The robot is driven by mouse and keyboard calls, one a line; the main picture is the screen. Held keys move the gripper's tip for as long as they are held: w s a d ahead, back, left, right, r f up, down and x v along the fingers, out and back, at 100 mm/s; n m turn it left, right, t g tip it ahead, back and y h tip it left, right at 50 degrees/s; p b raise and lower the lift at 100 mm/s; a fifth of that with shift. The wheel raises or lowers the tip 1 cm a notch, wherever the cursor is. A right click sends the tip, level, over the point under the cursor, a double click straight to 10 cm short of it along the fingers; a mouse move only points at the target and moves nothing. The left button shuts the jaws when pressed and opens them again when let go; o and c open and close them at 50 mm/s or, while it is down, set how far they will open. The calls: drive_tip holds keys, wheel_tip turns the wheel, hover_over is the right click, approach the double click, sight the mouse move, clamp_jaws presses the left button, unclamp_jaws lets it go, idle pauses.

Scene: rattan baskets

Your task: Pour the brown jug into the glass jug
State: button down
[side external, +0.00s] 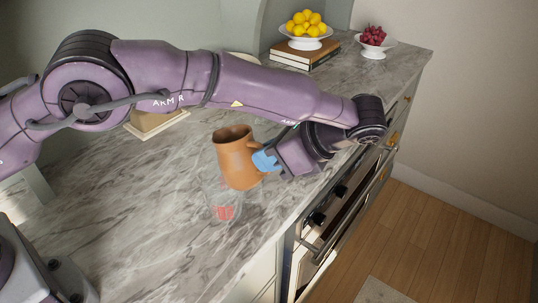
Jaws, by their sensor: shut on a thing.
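The brown jug (237,160) is held above the marble counter, tilted slightly with its open mouth toward the upper left. My gripper (264,160), with blue fingertips, is shut on the jug at its right side, where the handle would be. The glass jug (224,205) stands on the counter just below and partly behind the brown jug. It is transparent and hard to outline, with something reddish at its bottom. The brown jug hides its upper part. I cannot see any liquid flowing between the two.
The marble counter (130,225) is clear to the left. Its front edge and the oven (335,215) lie to the right. A white bowl of lemons (306,30) sits on books (305,54) at the back, beside a bowl of red fruit (373,40). A beige object (155,123) stands behind my arm.

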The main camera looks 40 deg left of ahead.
sight(248, 141)
drive_tip(key=shift+r+h, duration=0.55)
drive_tip(key=shift+h, duration=0.15)
drive_tip(key=shift+a+m+h, duration=0.15)
drive_tip(key=shift+a+h, duration=0.2)
drive_tip(key=shift+h, duration=0.65)
drive_tip(key=shift+a+m+h, duration=0.15)
drive_tip(key=shift+a+h, duration=0.15)
drive_tip(key=shift+h, duration=0.7)
drive_tip(key=shift+a+r+h, duration=0.2)
drive_tip(key=shift+a+h, duration=0.75)
drive_tip(key=shift+h, duration=0.55)
drive_tip(key=shift+a+r+h, duration=0.2)
drive_tip(key=shift+a+h, duration=0.9)
drive_tip(key=shift+h, duration=0.2)
drive_tip(key=shift+d+y, duration=0.6)
drive_tip(key=shift+y, duration=0.1)
drive_tip(key=shift+d+r+y, duration=0.25)
drive_tip(key=shift+d+y, duration=0.05)
drive_tip(key=shift+y, duration=0.6)
